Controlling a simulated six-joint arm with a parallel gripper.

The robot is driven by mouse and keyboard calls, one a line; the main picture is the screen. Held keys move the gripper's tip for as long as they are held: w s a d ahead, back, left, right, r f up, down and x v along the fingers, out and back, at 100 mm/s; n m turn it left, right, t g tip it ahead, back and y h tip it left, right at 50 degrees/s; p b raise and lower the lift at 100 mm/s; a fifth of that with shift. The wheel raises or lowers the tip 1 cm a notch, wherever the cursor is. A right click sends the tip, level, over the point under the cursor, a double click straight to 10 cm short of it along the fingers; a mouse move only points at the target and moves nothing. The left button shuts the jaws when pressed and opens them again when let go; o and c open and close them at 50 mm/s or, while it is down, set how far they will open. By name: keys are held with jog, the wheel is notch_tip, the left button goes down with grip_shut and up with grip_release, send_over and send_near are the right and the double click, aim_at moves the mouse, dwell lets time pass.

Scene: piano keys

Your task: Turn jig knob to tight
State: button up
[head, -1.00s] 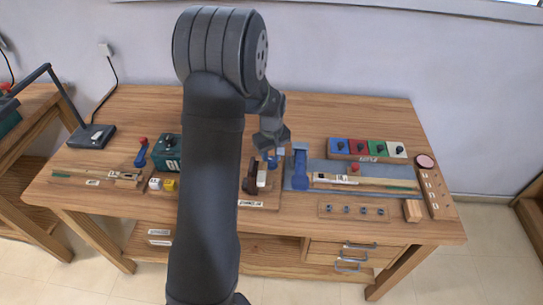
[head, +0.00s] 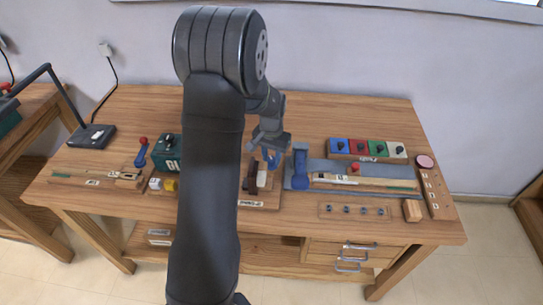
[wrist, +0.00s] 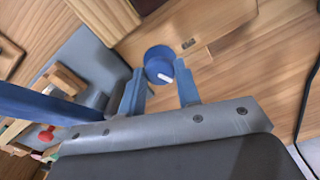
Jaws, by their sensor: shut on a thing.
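The jig knob (wrist: 160,64) is a round blue knob with a white pointer line, seen in the wrist view on a wooden board. The pointer aims to the lower right in that view. My gripper (wrist: 160,76) has its two blue fingers on either side of the knob, shut on it. In the head view my gripper (head: 268,158) is low over the jig board (head: 262,205), behind a dark brown and white block. The knob cannot be made out clearly there. I cannot read a tight mark.
A blue upright part (head: 300,168) stands just right of my gripper. A row of coloured switches (head: 367,149) is at the back right. A green box (head: 167,152) stands left of my arm. The back of the table is clear.

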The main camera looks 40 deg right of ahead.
aim_at(272, 159)
jog(key=m, duration=0.5)
dwell(0.6)
jog(key=o, duration=1)
jog(key=shift+c, duration=0.2)
notch_tip(272, 159, up, 18)
jog(key=shift+f, duration=0.25)
